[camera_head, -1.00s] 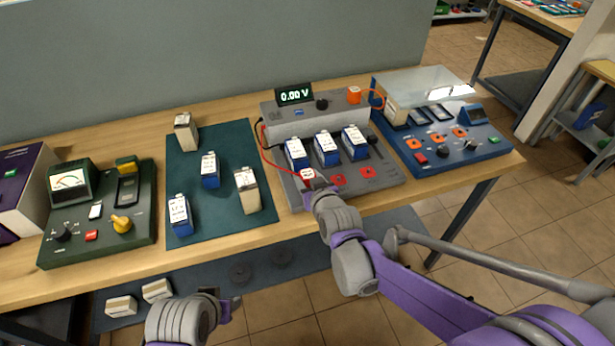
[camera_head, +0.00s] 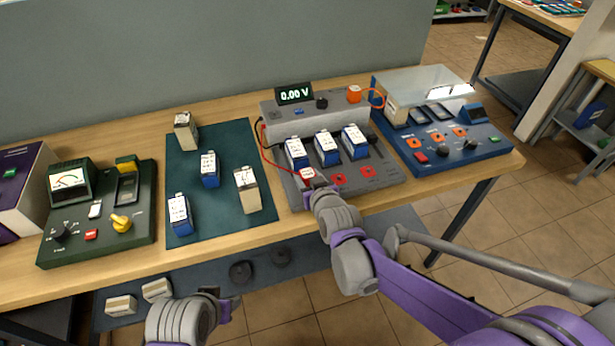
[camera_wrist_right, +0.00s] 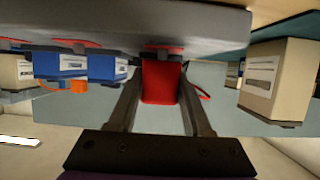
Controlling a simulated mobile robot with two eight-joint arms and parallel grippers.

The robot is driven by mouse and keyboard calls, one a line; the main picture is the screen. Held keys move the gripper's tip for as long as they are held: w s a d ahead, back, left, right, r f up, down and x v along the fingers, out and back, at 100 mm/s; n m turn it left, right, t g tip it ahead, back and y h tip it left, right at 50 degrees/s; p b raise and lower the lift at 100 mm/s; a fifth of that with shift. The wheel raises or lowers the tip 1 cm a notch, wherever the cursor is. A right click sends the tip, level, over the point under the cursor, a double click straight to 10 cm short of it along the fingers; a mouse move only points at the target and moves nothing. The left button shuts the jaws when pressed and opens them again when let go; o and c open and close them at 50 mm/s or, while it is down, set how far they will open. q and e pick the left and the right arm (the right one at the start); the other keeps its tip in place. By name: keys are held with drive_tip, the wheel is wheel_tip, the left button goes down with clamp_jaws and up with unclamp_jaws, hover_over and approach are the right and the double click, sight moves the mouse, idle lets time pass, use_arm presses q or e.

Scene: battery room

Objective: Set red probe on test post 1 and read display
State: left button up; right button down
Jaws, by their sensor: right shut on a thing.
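The red probe (camera_head: 307,174) is at the front left of the grey tester (camera_head: 283,128), with a red lead running back to it. My right gripper (camera_head: 313,183) is shut on the probe. In the right wrist view, the probe (camera_wrist_right: 160,82) sits between the two fingers, close against a red pad (camera_wrist_right: 163,48); I cannot tell whether they touch. Two other red pads (camera_head: 338,179) (camera_head: 368,171) lie to the right. The display (camera_head: 294,94) reads 0.00 V. My left gripper (camera_head: 228,302) is low in front of the table; its jaw opening is unclear.
Several blue batteries (camera_head: 327,148) stand in the tester, just behind the probe. Left is a dark green mat (camera_head: 232,137) with blue and cream batteries, then a green meter box (camera_head: 97,212). A blue device (camera_head: 450,149) stands at right.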

drive_tip(key=shift+f+b, duration=0.55)
drive_tip(key=shift+f, duration=0.1)
drive_tip(key=c, duration=0.6)
unclamp_jaws()
drive_tip(key=shift+p+v, duration=1.05)
drive_tip(key=shift+v, duration=2)
drive_tip(key=p+v, duration=0.1)
drive_tip(key=v, duration=0.4)
drive_tip(key=shift+p, duration=0.4)
